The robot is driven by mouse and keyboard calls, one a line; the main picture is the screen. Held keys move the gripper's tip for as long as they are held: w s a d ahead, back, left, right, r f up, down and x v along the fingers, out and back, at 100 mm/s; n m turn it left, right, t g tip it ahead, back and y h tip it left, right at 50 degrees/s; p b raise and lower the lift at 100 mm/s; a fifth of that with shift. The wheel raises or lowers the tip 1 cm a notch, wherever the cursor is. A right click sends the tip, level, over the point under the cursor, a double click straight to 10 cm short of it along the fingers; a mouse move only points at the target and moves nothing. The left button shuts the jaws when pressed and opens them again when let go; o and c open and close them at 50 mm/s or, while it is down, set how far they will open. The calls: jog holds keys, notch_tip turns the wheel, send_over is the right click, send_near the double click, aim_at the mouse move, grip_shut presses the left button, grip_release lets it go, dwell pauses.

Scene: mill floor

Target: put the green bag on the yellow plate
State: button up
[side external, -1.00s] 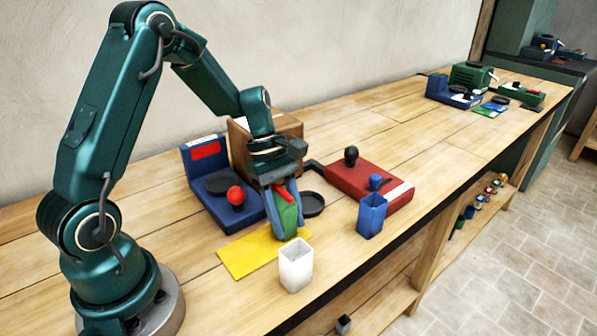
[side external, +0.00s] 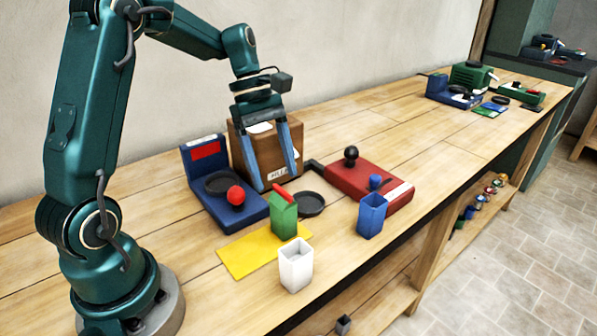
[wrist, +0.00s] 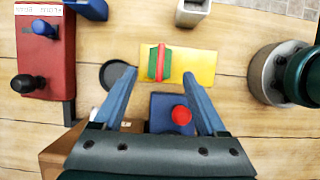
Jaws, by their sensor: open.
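The green bag (side external: 284,217), with a red strip along its top, stands upright on the yellow plate (side external: 245,257), toward the plate's right end. In the wrist view the bag (wrist: 153,63) shows yellow of the plate (wrist: 200,67) on both sides of it. My gripper (side external: 275,183) is open and empty above and behind the bag, apart from it. In the wrist view the fingertips (wrist: 160,75) spread wide to either side of the bag.
A blue scale with a red knob (side external: 237,195) and a brown box (side external: 270,155) stand behind the plate. A white cup (side external: 296,268) is in front, a blue cup (side external: 371,220) and red machine (side external: 360,183) to the right. A black dish (side external: 311,204) sits close by.

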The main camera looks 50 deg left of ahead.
jog(key=s+d+r+m+t+y, duration=0.2)
jog(key=s+m, duration=0.4)
jog(key=m, duration=0.3)
jog(key=s+d+r+m+t+y, duration=0.2)
jog(key=s+d+m, duration=0.3)
jog(key=m, duration=0.4)
jog(key=shift+s+r+t, duration=0.15)
jog(key=shift+s+t, duration=0.6)
jog(key=shift+t, duration=0.05)
